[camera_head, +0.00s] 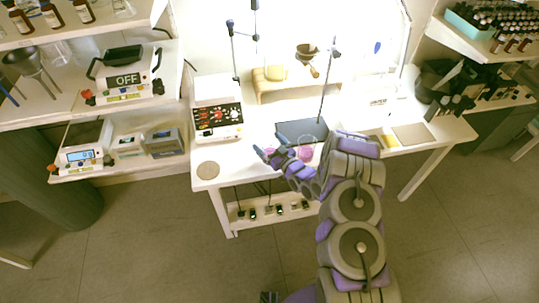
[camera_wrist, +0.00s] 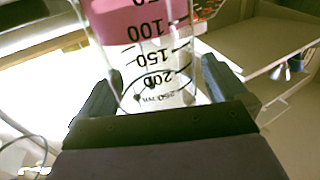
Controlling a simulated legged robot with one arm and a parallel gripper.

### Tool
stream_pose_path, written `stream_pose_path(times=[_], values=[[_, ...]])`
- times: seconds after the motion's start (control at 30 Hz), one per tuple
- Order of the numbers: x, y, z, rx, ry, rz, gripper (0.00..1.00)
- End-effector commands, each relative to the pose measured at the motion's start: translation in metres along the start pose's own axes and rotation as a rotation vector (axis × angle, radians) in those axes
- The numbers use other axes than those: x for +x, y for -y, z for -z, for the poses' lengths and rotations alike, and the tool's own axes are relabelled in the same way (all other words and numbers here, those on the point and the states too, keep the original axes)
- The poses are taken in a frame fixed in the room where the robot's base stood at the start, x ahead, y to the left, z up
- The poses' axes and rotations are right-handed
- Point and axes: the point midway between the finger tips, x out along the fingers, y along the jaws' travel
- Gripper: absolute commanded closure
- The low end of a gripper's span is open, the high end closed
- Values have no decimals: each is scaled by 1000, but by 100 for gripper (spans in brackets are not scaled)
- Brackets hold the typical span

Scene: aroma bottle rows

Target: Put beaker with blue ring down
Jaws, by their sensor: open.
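In the wrist view, a clear beaker (camera_wrist: 150,60) with black graduation marks and pink liquid lies between the two fingers of my gripper (camera_wrist: 160,88). The fingers are open, one on each side of it. The marks appear upside down in this view. No blue ring shows on the part of the beaker in view. In the head view, my gripper (camera_head: 273,149) is over the front of the white table (camera_head: 233,173), with a little pink between the fingers. The contact under the beaker is hidden.
A pink vessel (camera_head: 305,153) is just right of my gripper, by a dark plate (camera_head: 300,130) with a stand rod. A white device with a red-and-black panel (camera_head: 218,117) stands left. A round tan pad (camera_head: 208,169) lies near the left front corner. Shelves flank the table.

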Motion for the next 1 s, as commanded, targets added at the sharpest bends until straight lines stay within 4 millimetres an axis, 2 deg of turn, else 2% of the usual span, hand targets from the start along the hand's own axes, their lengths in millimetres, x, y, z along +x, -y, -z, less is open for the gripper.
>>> stream_pose_path(times=[0.13,0.43,1.0], values=[[13,0,0,-1,-4,0,0],[16,0,0,0,-1,-1,1],[16,0,0,0,0,-1,56]])
